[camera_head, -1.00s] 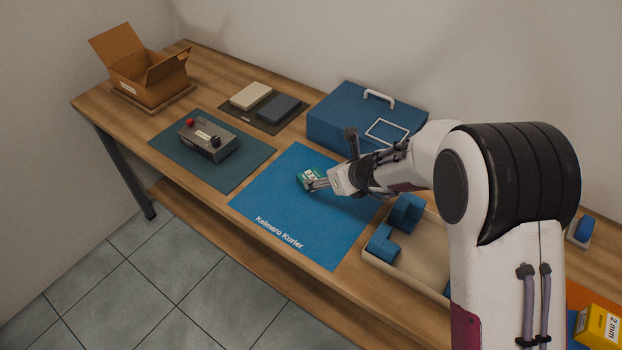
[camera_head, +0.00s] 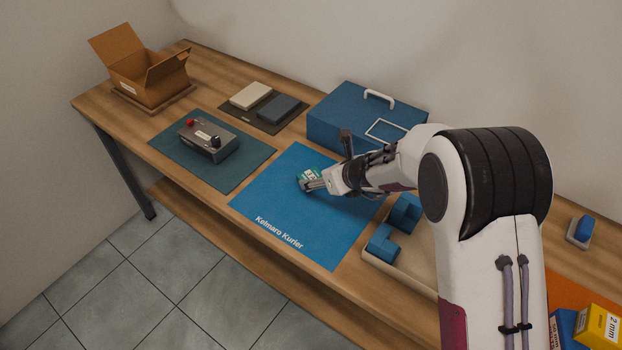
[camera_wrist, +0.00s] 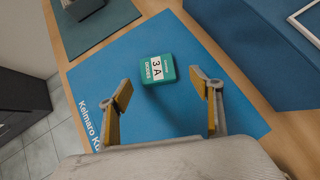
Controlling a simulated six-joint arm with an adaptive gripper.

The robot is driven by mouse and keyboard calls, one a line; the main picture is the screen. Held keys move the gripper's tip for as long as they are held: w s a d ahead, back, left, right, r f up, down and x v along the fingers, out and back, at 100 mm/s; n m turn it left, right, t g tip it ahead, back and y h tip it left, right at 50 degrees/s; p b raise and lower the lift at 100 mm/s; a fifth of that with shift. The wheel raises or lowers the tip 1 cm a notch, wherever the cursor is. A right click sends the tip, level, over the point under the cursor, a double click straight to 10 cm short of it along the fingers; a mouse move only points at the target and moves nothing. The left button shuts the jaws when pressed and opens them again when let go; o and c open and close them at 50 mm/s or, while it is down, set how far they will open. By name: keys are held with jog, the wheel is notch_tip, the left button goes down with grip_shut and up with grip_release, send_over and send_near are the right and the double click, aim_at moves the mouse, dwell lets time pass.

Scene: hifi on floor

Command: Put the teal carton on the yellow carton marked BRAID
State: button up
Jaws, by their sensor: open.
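The teal carton (camera_head: 306,173) lies on the blue mat, partly hidden by my gripper in the head view. In the wrist view the teal carton (camera_wrist: 157,69) shows a white label with "3 A". My gripper (camera_head: 313,184) is beside it, low over the mat. In the wrist view my gripper (camera_wrist: 165,88) is open, its fingers on either side of and a little short of the carton, with nothing between the pads. A yellow carton (camera_head: 599,326) stands at the lower right of the head view, marked "2 mm"; I cannot read BRAID on it.
A blue carton (camera_head: 563,327) stands beside the yellow one. A tray (camera_head: 410,265) with blue blocks lies right of the blue mat (camera_head: 270,205). A large blue case (camera_head: 345,128) stands behind. A grey control box (camera_head: 208,141) and an open cardboard box (camera_head: 148,84) are left.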

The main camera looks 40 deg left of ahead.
aim_at(311, 176)
jog(key=shift+s+x, duration=0.2)
jog(key=shift+x, duration=2.5)
jog(key=shift+a+r, duration=0.1)
jog(key=c, duration=1.2)
jog(key=shift+r, duration=0.1)
jog(key=shift+r, duration=4.9)
